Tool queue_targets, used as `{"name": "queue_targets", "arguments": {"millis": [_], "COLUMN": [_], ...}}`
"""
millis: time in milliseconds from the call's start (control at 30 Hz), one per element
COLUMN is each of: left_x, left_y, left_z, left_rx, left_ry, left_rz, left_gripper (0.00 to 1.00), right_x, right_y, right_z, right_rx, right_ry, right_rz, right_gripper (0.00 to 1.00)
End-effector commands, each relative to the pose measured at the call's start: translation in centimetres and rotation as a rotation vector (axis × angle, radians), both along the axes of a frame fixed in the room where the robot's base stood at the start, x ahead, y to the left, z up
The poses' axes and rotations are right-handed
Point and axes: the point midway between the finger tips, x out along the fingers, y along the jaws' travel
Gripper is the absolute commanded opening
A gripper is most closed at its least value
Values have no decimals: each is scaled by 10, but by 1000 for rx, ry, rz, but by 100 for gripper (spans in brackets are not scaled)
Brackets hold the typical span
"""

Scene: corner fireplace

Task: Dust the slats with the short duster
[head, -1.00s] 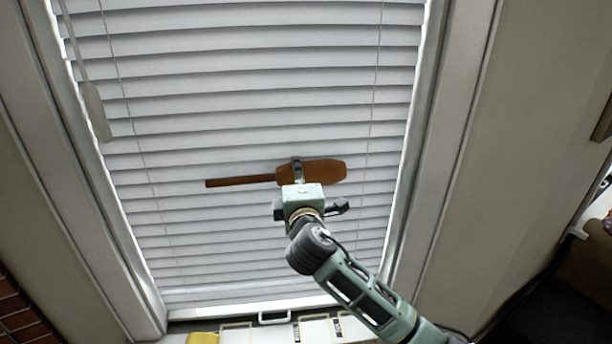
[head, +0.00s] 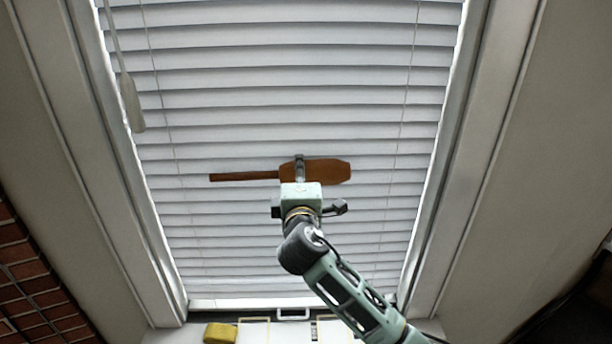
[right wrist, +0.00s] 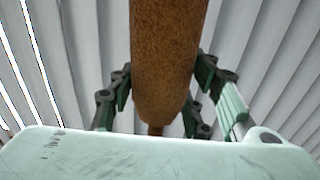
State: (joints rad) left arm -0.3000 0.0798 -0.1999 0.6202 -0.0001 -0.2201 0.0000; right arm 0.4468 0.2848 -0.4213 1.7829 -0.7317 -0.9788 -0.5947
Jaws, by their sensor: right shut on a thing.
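The duster (head: 330,171) is brown, with a wide end at the right and a thin straight end pointing left. It lies roughly level in front of the lower half of the white slats (head: 290,115). My right gripper (head: 300,168) is shut around the duster near where the wide part meets the thin part. In the right wrist view the duster (right wrist: 165,60) runs between the two fingers, with the slats (right wrist: 75,85) behind it. Whether the duster touches the slats cannot be told. My left gripper is not in view.
Pale window frame sides (head: 110,170) stand left and right of the blind. A slat wand (head: 131,103) hangs at the upper left. A yellow block (head: 220,333) lies on the sill at the bottom. A brick wall (head: 35,285) is at the lower left.

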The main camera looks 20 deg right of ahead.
Motion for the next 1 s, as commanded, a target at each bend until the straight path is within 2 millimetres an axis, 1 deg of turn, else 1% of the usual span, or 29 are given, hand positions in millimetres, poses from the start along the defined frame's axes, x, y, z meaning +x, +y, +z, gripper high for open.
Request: {"name": "queue_targets", "arguments": {"millis": [33,200,467,800,1000], "left_x": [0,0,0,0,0], "left_y": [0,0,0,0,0], "left_z": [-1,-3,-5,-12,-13], "left_rx": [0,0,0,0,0], "left_ry": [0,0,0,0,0], "left_rz": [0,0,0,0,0], "left_gripper": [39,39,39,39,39], "right_x": [2,7,10,21,24], "right_y": [5,19,27,53,58], "right_z": [0,0,0,0,0], "right_rx": [2,1,0,1,0], "right_ry": [-1,-1,-1,-1,-1], "right_rz": [2,2,1,1,1], "right_gripper": [24,24,24,24,24]}}
